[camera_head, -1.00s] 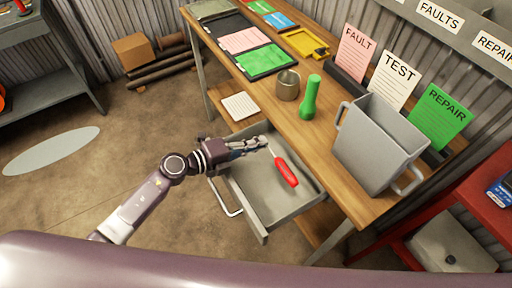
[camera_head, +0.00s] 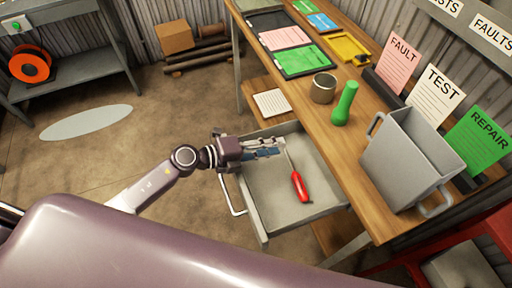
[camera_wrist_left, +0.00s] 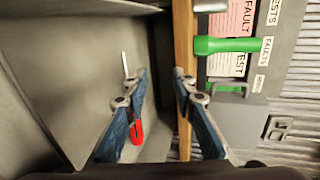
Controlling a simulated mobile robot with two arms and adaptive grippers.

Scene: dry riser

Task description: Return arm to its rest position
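My left gripper (camera_head: 281,146) hangs over the left part of the open drawer (camera_head: 262,222), which is pulled out under the workbench. In the left wrist view its two blue fingers (camera_wrist_left: 160,84) are apart with nothing held between them. A red-handled screwdriver (camera_head: 300,187) lies in the drawer to the right of the fingertips, its thin shaft pointing towards the back. It also shows in the left wrist view (camera_wrist_left: 136,132), partly behind the left finger. My left arm reaches in from the lower left. My right gripper is out of view.
On the workbench (camera_head: 318,112) stand a grey bin (camera_head: 400,170), a green flashlight-like object (camera_head: 345,103) and a mug (camera_head: 323,88). Fault, test and repair cards stand behind them. A drawer handle (camera_head: 232,195) sticks out at the left. The floor left of the drawer is clear.

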